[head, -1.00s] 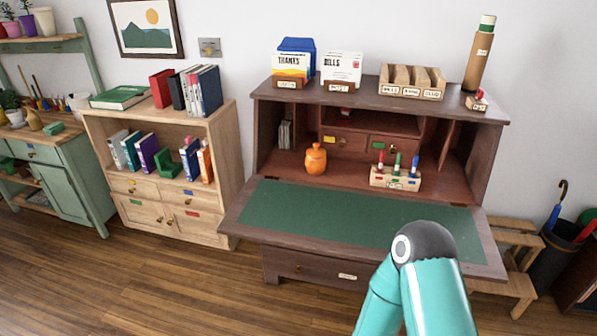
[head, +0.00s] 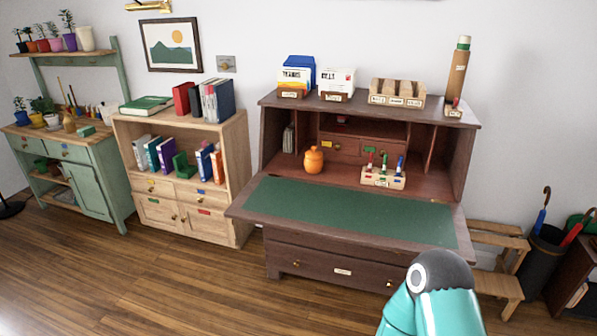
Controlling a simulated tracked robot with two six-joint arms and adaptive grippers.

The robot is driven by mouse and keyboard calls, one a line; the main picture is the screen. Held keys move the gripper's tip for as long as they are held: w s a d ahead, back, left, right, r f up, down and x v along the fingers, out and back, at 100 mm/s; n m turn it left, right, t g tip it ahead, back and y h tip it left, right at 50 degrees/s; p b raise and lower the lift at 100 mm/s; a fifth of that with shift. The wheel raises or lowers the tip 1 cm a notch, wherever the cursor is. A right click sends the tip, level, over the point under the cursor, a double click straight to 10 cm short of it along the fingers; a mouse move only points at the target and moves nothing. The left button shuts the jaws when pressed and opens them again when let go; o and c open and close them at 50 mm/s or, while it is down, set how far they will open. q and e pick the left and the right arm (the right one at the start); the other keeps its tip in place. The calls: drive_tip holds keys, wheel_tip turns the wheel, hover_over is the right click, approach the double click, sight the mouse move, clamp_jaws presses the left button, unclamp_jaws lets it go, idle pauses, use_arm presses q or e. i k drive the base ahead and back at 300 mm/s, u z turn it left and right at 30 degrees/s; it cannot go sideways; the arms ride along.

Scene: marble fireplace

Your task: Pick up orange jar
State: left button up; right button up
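The orange jar (head: 314,160) stands upright inside the open secretary desk (head: 290,213), at the left of its compartment floor, behind the green writing surface. It looks rounded, with a lid and a small knob on top. A teal arm link of mine with a dark joint shows at the bottom right, in front of the desk. Neither gripper is in view. Nothing touches the jar.
A wooden holder (head: 383,178) with coloured pens stands right of the jar. The green desk surface (head: 350,210) in front is clear. A bookcase (head: 240,160) stands left, a wooden step stool (head: 497,265) and umbrella bin (head: 541,262) right. The wood floor in front is open.

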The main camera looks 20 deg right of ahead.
sight(312, 165)
drive_tip(key=z, duration=0.15)
drive_tip(key=i, duration=0.85)
